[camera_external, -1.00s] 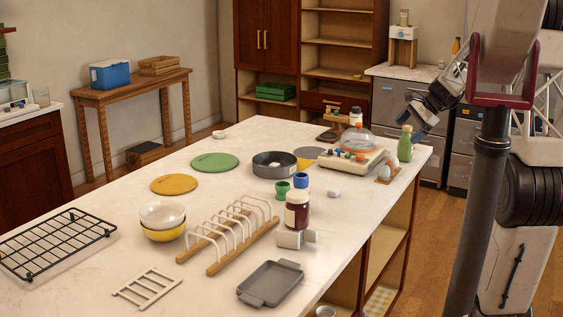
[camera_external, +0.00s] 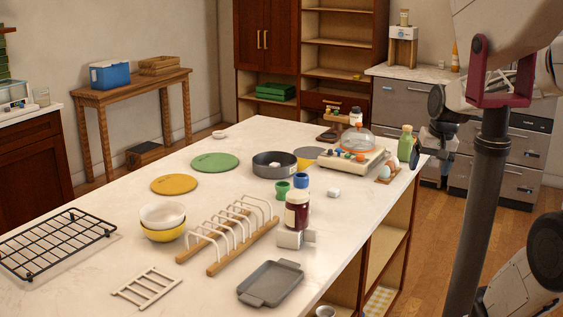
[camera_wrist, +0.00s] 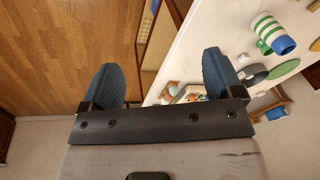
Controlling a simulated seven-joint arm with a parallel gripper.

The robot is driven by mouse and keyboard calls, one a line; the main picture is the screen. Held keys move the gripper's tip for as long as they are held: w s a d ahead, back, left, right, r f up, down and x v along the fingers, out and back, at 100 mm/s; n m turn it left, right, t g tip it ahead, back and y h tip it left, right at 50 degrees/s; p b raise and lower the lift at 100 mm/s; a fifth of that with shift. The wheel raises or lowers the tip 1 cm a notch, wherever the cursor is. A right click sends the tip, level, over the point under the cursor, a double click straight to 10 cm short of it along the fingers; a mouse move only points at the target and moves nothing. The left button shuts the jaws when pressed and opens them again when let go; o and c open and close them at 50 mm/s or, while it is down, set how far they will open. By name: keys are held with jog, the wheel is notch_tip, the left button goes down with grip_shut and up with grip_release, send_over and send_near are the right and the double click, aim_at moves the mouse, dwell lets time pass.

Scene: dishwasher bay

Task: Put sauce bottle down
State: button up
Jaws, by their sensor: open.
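A green bottle (camera_external: 406,147), which looks like the sauce bottle, stands upright near the right edge of the white counter (camera_external: 225,245). My gripper (camera_external: 421,160) is just to the right of the bottle in the external view and appears apart from it. In the wrist view my gripper (camera_wrist: 162,80) has its two dark fingers wide apart with nothing between them. Wood floor and the counter edge show beyond the fingers. The green bottle cannot be clearly identified in the wrist view.
Eggs in a wooden holder (camera_external: 388,173) and a cooker with a domed lid (camera_external: 352,158) stand close to the bottle. A green-and-white striped container (camera_wrist: 270,32) shows in the wrist view. Floor lies open right of the counter.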

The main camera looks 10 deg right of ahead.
jog(key=s+f+n+h, duration=0.1)
jog(key=s+f+n, duration=0.1)
jog(key=s, duration=0.4)
jog(key=shift+s+n+h, duration=0.25)
jog(key=shift+n+h, duration=0.05)
jog(key=shift+n, duration=0.2)
dwell(0.8)
